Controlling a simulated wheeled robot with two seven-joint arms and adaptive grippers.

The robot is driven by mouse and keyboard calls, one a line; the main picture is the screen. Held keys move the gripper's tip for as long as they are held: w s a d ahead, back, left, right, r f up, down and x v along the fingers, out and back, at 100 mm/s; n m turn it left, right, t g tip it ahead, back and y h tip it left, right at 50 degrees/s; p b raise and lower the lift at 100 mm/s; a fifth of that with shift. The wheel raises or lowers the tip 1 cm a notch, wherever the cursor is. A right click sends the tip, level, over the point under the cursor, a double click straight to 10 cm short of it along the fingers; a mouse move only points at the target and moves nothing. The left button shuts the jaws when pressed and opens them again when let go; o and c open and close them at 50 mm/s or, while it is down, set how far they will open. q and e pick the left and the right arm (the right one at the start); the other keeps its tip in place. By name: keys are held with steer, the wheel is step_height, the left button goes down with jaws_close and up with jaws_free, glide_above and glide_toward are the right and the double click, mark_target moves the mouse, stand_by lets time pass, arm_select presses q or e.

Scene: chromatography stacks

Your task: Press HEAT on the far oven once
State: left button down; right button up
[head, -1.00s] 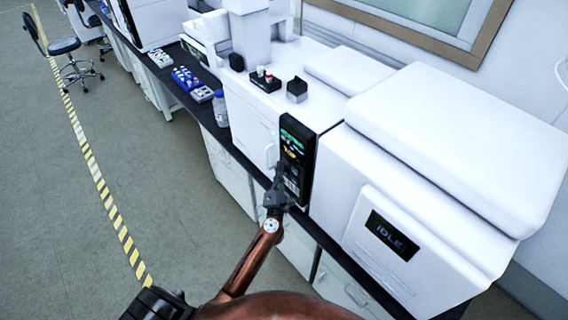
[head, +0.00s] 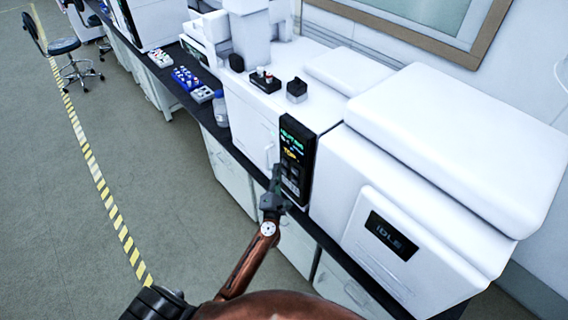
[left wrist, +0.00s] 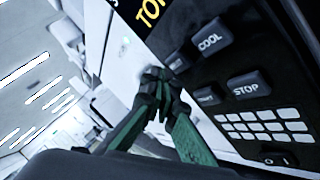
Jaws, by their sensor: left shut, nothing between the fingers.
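The oven (head: 262,125) is a white cabinet on the bench with a black control panel (head: 297,160). The panel's screen shows green and yellow text, too small to read surely. In the left wrist view, the COOL key (left wrist: 210,37) and STOP key (left wrist: 248,85) are readable. A dark key (left wrist: 178,62) left of COOL is partly cut off by glare and its label is unreadable; I cannot tell surely that it is HEAT. My left gripper (head: 277,172) is shut and empty, its tips (left wrist: 157,78) just off the panel beside that key. My right gripper is not in view.
A large white instrument (head: 410,190) with an IDLE screen stands right of the panel. A small black vial rack (head: 265,82) sits on the oven top. A bottle (head: 220,108) and blue rack (head: 185,77) stand on the bench to the left. The floor left is open.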

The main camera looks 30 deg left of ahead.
arm_select(q)
steer(key=shift+s, duration=0.1)
steer(key=s, duration=0.1)
steer(key=s+a, duration=0.1)
steer(key=s, duration=0.1)
steer(key=s+a+p, duration=0.1)
steer(key=shift+s, duration=0.25)
steer(key=shift+f, duration=0.15)
stand_by(0.7)
